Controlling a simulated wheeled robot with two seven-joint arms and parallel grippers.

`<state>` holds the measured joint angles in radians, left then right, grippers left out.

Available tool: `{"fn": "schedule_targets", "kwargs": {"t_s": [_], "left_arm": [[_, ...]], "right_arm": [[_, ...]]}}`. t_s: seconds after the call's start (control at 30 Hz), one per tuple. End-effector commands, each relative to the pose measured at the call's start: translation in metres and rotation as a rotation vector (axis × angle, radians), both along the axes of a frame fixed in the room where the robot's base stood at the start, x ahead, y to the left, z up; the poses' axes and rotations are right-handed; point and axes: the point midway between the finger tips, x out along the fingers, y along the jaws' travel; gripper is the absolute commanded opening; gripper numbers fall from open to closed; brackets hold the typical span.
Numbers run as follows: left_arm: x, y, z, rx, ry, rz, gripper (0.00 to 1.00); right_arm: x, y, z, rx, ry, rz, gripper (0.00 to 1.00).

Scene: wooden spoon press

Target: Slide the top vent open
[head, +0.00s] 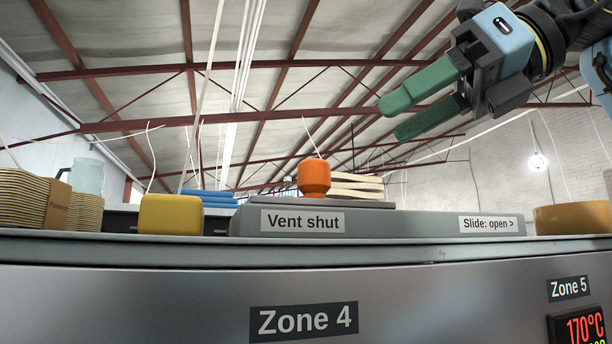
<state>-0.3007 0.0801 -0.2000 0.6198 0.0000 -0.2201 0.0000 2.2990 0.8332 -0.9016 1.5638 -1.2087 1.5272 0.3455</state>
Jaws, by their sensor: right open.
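The top vent (400,222) is a low grey housing on top of the machine. Its left label reads "Vent shut" and its right label reads "Slide: open >". An orange knob (314,177) stands upright on a darker grey plate (362,204) on the vent, left of its middle. My right gripper (392,120), with green fingers, comes in from the upper right. Its fingers are apart and empty, pointing left, above and to the right of the knob in the picture and not touching it. My left gripper is out of view.
A yellow block (171,214), blue items (208,197) and stacked tan pieces (22,200) stand left of the vent. Pale wooden slats (355,186) show behind the knob. A round tan item (573,218) stands at the right. The space above the vent looks clear.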

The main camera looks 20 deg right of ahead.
Motion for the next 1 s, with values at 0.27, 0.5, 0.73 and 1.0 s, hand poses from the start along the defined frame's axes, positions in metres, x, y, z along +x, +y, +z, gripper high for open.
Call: {"fn": "schedule_targets", "kwargs": {"t_s": [0.27, 0.5, 0.73, 1.0], "left_arm": [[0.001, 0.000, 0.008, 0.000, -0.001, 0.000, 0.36], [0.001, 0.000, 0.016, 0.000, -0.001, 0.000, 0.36], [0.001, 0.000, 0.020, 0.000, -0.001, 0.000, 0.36], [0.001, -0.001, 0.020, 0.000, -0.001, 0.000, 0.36]], "right_arm": [[0.036, 0.037, -0.021, -0.004, 0.005, 0.000, 0.56], [0.064, 0.068, -0.038, -0.003, 0.003, 0.001, 0.56], [0.078, 0.082, -0.047, -0.001, 0.003, -0.001, 0.56], [0.079, 0.084, -0.048, 0.001, 0.002, -0.001, 0.56]]}}
